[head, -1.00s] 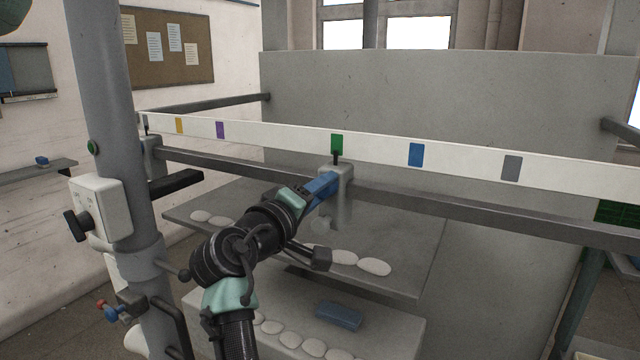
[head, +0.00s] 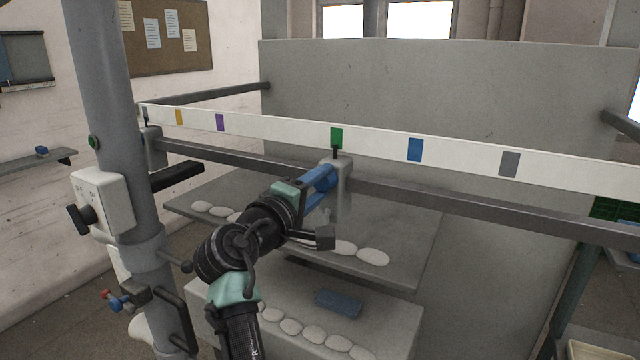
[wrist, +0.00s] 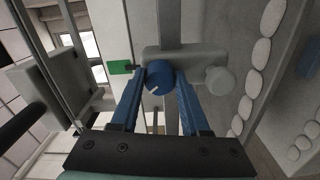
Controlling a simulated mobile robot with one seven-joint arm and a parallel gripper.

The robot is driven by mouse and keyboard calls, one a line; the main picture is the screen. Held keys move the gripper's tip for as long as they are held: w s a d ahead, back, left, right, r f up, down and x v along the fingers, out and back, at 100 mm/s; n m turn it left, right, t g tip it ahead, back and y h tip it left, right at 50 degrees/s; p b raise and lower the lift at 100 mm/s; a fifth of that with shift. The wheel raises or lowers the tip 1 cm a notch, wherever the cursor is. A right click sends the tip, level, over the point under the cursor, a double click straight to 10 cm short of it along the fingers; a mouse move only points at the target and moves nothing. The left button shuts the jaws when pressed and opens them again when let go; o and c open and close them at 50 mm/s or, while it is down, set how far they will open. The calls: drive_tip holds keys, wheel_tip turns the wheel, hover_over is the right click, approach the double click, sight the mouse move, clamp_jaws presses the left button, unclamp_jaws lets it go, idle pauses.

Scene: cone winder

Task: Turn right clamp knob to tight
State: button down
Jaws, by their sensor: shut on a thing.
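The right clamp is a grey block (head: 343,190) on the dark rail, below the green mark of the white scale strip. My gripper (head: 325,180) reaches it from the front left. In the wrist view, a round blue knob (wrist: 158,76) with a short white pointer line sits on the grey clamp body (wrist: 190,58). The two blue fingers of my gripper (wrist: 160,88) are shut on the knob, one on each side. The knob's tight and loose marks cannot be made out. In the head view my fingers hide the knob.
The white strip (head: 280,130) carries several coloured marks above the rail (head: 440,195). A second clamp (head: 155,148) is at the rail's left end. A grey rounded part (wrist: 220,80) sits beside the knob. White oval pieces (head: 373,258) and a blue block (head: 339,303) lie below.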

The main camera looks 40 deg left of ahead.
drive_tip(key=shift+c, duration=1.9)
unclamp_jaws()
drive_tip(key=shift+s+d+f+b, duration=0.15)
drive_tip(key=shift+s+b, duration=0.2)
drive_tip(key=shift+s, duration=0.25)
drive_tip(key=b+v, duration=0.4)
drive_tip(key=v, duration=0.8)
drive_tip(key=shift+w, duration=0.1)
